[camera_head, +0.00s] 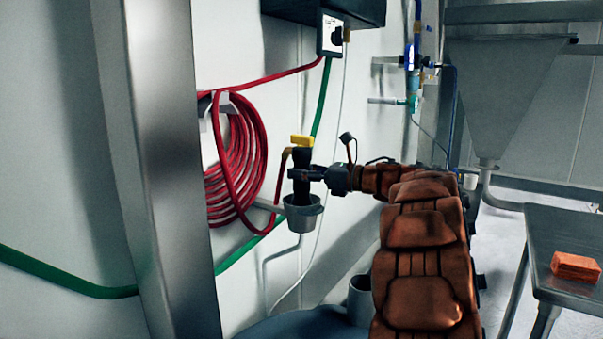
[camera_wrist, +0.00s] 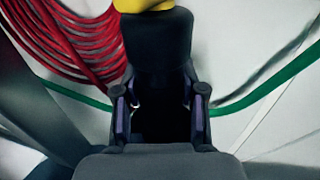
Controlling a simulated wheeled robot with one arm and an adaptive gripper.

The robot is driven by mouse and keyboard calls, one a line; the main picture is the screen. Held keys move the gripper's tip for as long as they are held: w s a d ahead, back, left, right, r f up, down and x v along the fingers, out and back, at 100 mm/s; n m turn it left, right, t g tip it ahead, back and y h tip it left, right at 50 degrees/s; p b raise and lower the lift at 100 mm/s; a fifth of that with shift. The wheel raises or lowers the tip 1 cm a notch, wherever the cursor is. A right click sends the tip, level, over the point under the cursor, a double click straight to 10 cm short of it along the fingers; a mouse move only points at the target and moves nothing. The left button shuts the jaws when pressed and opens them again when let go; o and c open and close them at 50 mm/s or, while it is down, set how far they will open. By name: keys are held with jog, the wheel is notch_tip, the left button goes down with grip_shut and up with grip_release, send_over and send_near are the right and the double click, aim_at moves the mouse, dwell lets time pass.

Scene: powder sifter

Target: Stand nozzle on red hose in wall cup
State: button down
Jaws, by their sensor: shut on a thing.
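The nozzle (camera_head: 302,158) is black with a yellow top and stands upright. Its lower end is at the mouth of the grey wall cup (camera_head: 302,215); whether it rests on the cup's bottom is hidden. My gripper (camera_head: 300,174) is shut on the nozzle's body, coming from the right. In the wrist view the black nozzle (camera_wrist: 157,50) fills the middle between my fingers (camera_wrist: 160,110), with its yellow part at the top edge. The red hose (camera_head: 240,170) hangs coiled on the wall to the left, and a red length runs down beside the cup.
A steel post (camera_head: 160,170) stands at the left front. A green hose (camera_head: 70,272) runs along the wall behind. A metal table (camera_head: 560,225) with an orange block (camera_head: 575,266) is at the right. A grey hopper (camera_head: 500,90) stands at the back right.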

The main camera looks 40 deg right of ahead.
jog(key=shift+f+b, duration=0.3)
jog(key=shift+b, duration=0.15)
dwell(0.3)
jog(key=c, duration=0.6)
grip_release()
jog(key=shift+s+d, duration=0.1)
jog(key=v, duration=1.1)
jog(key=shift+s+d, duration=0.15)
jog(key=shift+s, duration=0.2)
